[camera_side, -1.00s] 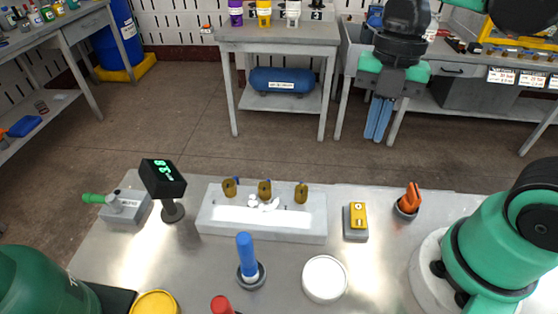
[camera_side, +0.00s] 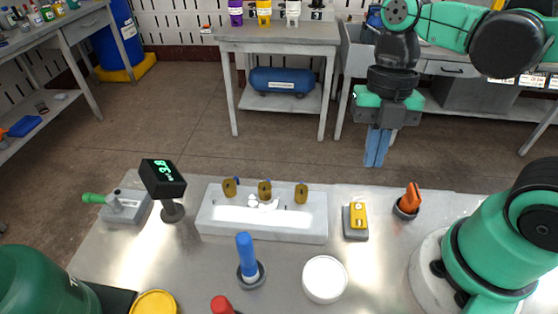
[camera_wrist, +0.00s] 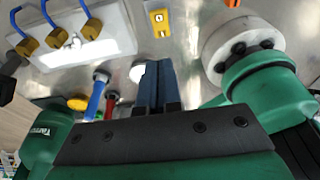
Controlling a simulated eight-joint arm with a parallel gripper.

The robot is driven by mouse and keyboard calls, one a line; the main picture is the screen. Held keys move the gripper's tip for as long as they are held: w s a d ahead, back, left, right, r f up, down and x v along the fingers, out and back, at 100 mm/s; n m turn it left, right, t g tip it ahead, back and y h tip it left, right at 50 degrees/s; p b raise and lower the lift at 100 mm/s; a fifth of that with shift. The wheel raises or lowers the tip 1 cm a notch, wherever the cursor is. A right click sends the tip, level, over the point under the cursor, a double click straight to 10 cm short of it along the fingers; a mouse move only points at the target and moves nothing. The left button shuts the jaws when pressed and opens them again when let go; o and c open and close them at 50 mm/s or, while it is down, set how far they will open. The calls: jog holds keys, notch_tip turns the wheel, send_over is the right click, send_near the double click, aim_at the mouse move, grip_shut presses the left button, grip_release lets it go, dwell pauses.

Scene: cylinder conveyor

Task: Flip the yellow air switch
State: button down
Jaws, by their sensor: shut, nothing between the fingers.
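The yellow air switch (camera_side: 358,214) sits on a small grey base on the metal table, right of the white block. It also shows at the top of the wrist view (camera_wrist: 159,18). My gripper (camera_side: 375,163) points down above the table's back edge, with its blue fingers together and nothing between them. It appears higher than the switch and apart from it. In the wrist view the blue fingers (camera_wrist: 156,65) lie side by side, below the switch in the picture.
A white block (camera_side: 262,228) with several brass padlocks stands left of the switch. An orange-handled part (camera_side: 411,198) stands to its right. A white round lid (camera_side: 325,279), a blue-handled post (camera_side: 246,256) and a black display (camera_side: 163,178) are also on the table.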

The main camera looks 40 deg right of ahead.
send_over(357, 217)
jog(key=f, duration=0.6)
jog(key=shift+w+d+f, duration=0.3)
jog(key=shift+w+d, duration=0.05)
jog(key=shift+w, duration=0.05)
jog(key=shift+w+d+f, duration=0.1)
jog(key=shift+d+f, duration=0.05)
jog(key=shift+f, duration=0.6)
jog(key=shift+w+d+f, duration=0.1)
jog(key=shift+f, duration=0.6)
jog(key=shift+w+d+f, duration=0.15)
jog(key=shift+f, duration=0.25)
jog(key=shift+s+a+r, duration=0.25)
jog(key=shift+s+a, duration=0.3)
jog(key=shift+r, duration=0.1)
